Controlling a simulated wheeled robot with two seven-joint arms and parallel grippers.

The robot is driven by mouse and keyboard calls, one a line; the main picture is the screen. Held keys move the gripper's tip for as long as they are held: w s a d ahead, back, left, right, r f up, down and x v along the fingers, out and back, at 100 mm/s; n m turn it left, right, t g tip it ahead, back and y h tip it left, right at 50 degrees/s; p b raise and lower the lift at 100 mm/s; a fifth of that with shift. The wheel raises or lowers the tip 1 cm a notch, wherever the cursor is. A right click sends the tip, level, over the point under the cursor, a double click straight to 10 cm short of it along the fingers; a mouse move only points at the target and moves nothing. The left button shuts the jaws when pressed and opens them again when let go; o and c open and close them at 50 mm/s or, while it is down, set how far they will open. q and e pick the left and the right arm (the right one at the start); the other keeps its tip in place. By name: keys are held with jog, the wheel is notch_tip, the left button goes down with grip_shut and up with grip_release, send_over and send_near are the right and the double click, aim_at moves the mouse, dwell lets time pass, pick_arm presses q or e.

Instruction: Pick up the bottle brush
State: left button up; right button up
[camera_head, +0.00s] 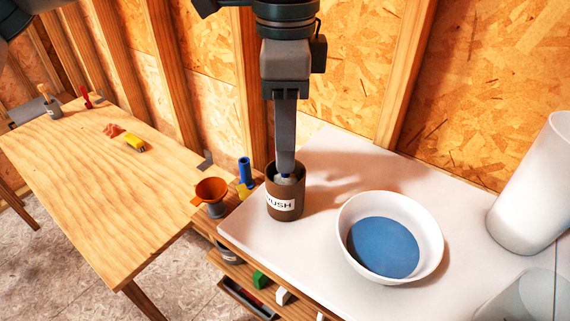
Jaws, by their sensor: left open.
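A brown cup (284,204) with a white label that reads "USH" stands on the white tabletop, near its left edge. Something whitish with a bit of blue (286,179) shows in its mouth; it may be part of the bottle brush, but most of it is hidden by the fingers and the cup wall. My left gripper (286,170) points straight down with its fingertips at the cup's mouth. It is open, seen edge-on, so I cannot tell whether the brush is between the fingers. My right gripper is not in view.
A white bowl (434,239) with a blue inside bottom stands right of the cup, and a white cylinder (528,190) farther right. An orange funnel (211,190) and a blue-handled tool (245,170) are left of the cup. A wooden table (95,185) stands at left.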

pick_arm(q)
jog(key=shift+f, duration=0.35)
jog(key=shift+c, duration=0.4)
grip_shut()
jog(key=shift+r, duration=0.55)
notch_tip(320, 180, up, 9)
jog(key=b, duration=0.2)
jog(key=shift+b, duration=0.4)
